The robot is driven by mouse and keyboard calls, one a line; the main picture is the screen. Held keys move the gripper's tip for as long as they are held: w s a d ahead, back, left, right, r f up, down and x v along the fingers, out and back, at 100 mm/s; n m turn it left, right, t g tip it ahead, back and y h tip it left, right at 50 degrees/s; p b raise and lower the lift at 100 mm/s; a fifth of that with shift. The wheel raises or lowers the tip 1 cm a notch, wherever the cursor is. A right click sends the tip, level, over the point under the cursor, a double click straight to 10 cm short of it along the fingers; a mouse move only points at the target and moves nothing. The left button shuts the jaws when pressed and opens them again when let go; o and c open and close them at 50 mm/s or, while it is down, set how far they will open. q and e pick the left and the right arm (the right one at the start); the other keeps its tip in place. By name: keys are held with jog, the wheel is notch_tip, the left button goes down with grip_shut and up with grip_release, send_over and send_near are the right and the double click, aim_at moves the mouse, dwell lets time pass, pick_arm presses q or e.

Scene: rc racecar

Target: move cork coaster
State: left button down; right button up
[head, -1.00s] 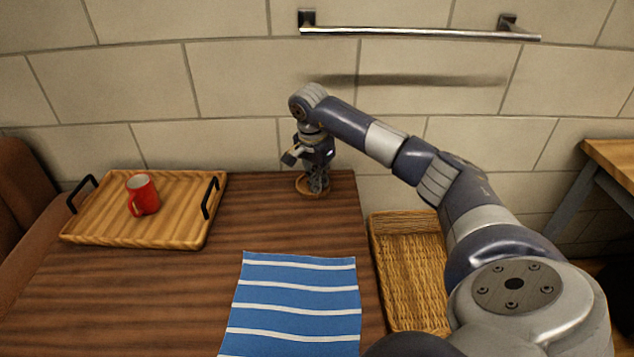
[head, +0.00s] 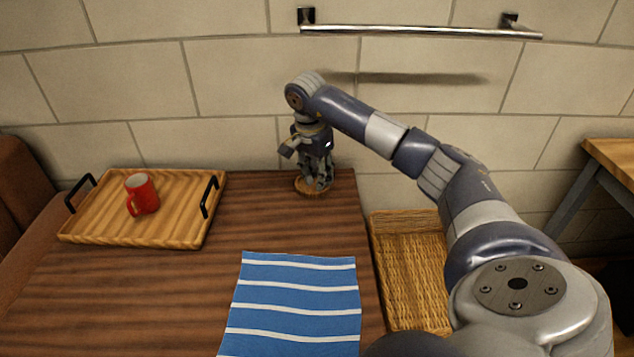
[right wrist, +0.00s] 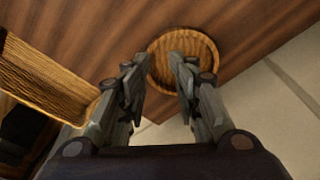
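The cork coaster (head: 300,186) is a round, light brown disc on the dark wooden table (head: 270,225), near its back right corner by the wall. My right gripper (head: 318,186) points down over it and hides part of it in the head view. In the right wrist view the coaster (right wrist: 183,48) shows a raised rim, and the fingers of my right gripper (right wrist: 158,68) are apart with nothing between them, their tips overlapping the coaster's near part. I cannot tell if they touch it. My left gripper is not in view.
A wooden tray (head: 178,230) with black handles holds a red mug (head: 142,194) at the left. A blue striped cloth (head: 290,312) lies at the table's front. A wicker basket (head: 415,275) stands right of the table. A metal rail (head: 420,31) is on the wall.

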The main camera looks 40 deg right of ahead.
aim_at(314, 193)
jog(key=shift+s+a+r, duration=0.1)
jog(key=shift+a+r, duration=0.15)
jog(key=shift+r, duration=0.65)
jog(key=shift+a+r, duration=0.2)
jog(key=shift+r, duration=0.7)
jog(key=shift+s+a+r, duration=0.1)
jog(key=shift+a+r, duration=0.15)
jog(key=shift+r, duration=0.65)
jog(key=shift+w+r, duration=0.1)
